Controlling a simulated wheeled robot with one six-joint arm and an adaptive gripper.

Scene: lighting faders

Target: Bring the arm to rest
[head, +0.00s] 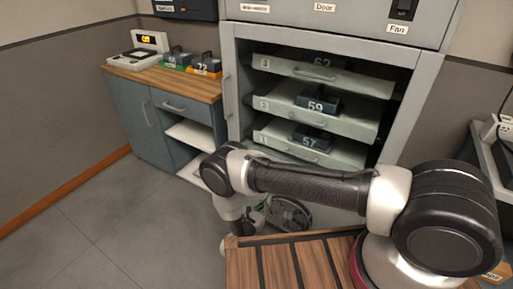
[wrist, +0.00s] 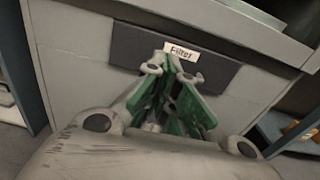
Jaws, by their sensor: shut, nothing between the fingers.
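My arm stretches to the left across the front of the grey cabinet (head: 232,100) in the head view, over the slatted wooden deck, and bends downward at its far end. My gripper (wrist: 172,72) is in the middle of the wrist view, with green pads on its fingers. The fingertips are close together and nothing shows between them. They point at a dark panel labelled "Filter" (wrist: 215,70) on a grey front; I cannot tell whether they touch it. In the head view the gripper is largely hidden low behind the arm.
Open drawers (head: 325,118) with dark numbered blocks stick out of the cabinet just beyond the arm. A counter (head: 180,86) at the left holds a scale-like device (head: 138,59) and coloured trays (head: 206,71). Grey floor (head: 130,225) at the left is clear.

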